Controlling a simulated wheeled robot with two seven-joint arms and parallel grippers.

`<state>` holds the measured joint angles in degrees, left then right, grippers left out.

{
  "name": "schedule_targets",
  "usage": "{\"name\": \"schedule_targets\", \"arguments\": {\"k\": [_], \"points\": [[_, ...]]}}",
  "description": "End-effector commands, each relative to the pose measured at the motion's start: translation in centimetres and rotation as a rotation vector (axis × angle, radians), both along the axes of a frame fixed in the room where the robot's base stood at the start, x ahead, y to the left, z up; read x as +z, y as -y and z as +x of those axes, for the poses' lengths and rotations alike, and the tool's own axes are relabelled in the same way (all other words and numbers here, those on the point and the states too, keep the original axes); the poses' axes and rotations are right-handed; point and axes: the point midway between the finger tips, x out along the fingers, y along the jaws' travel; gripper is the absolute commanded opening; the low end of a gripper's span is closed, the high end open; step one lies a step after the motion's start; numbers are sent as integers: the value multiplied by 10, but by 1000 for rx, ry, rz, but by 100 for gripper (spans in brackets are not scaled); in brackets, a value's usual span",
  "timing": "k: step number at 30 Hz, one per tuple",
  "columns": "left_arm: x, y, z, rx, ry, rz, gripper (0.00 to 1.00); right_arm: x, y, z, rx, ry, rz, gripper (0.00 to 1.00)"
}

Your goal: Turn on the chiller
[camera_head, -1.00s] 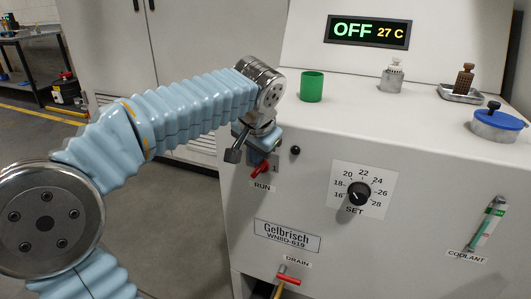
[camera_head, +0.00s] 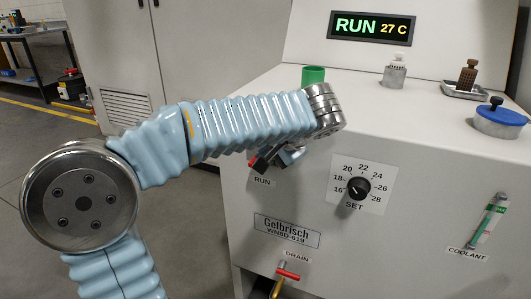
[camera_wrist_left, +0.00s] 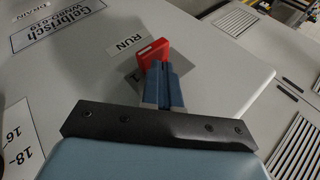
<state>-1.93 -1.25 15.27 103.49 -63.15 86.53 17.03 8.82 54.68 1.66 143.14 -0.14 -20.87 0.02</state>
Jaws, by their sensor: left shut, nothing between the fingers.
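The chiller (camera_head: 400,240) is a pale cabinet whose display (camera_head: 371,28) reads "RUN 27 C". Its red RUN switch (camera_head: 252,161) is partly hidden behind my left gripper (camera_head: 262,163) in the head view. In the left wrist view the red switch handle (camera_wrist_left: 152,50) shows just past the fingertips of my left gripper (camera_wrist_left: 160,68). The fingers are shut together with nothing between them, right at the handle; I cannot tell if they touch it. The "RUN" label (camera_head: 262,182) is below. My right gripper is out of view.
The SET dial (camera_head: 359,189) is right of my left gripper. A red drain handle (camera_head: 288,275) is below. Open floor lies to the left.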

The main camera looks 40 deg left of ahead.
Motion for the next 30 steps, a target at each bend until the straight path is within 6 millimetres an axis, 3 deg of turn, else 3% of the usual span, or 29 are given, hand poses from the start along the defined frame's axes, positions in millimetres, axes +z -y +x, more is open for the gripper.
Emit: {"name": "schedule_targets", "arguments": {"k": [9,21,27,30], "points": [[15,0,0,1,0,-1,0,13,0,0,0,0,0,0],[17,0,0,1,0,-1,0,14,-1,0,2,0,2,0],[46,-5,2,-1,1,-1,0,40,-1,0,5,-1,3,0],[63,-8,-1,-2,3,-1,0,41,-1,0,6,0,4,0]]}}
